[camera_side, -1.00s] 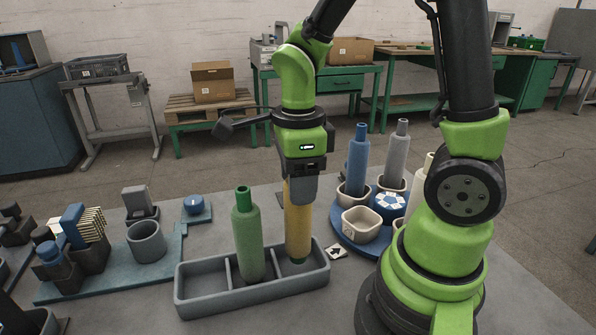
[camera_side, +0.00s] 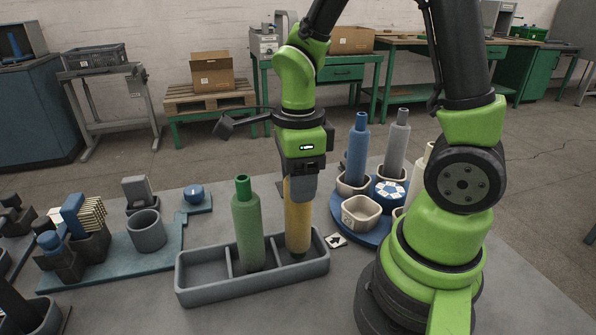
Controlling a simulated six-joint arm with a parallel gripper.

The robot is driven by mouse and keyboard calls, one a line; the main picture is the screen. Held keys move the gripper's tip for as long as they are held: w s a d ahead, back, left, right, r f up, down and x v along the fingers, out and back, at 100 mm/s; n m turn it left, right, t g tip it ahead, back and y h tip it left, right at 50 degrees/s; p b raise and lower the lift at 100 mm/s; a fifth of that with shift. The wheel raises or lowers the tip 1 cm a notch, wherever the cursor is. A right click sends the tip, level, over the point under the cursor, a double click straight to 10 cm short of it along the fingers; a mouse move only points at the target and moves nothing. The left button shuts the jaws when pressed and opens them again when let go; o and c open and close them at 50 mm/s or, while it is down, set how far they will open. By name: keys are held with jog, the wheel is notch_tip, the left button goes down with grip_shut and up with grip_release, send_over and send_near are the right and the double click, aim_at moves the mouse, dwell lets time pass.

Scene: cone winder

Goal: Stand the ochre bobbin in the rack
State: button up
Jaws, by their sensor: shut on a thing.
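The ochre bobbin (camera_side: 298,222) is upright in the right part of the grey rack (camera_side: 262,289), its lower end behind the rack's front wall. Whether it touches the rack floor cannot be told. My gripper (camera_side: 300,187) is shut on its top from above. A green bobbin (camera_side: 248,228) stands in the middle compartment of the rack, left of the ochre one and apart from it. The left compartment (camera_side: 205,267) looks empty.
Right of the rack, a blue round carousel (camera_side: 344,223) carries a blue bobbin (camera_side: 357,152), a grey bobbin (camera_side: 397,147) and an empty cream cup (camera_side: 361,213). A grey cup (camera_side: 147,231) and a blue-grey base plate (camera_side: 110,268) lie to the left.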

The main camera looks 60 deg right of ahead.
jog(key=shift+f, duration=0.35)
dwell(0.3)
jog(key=shift+f, duration=0.4)
jog(key=o, duration=0.9)
jog(key=shift+o, duration=0.2)
notch_tip(320, 180, up, 10)
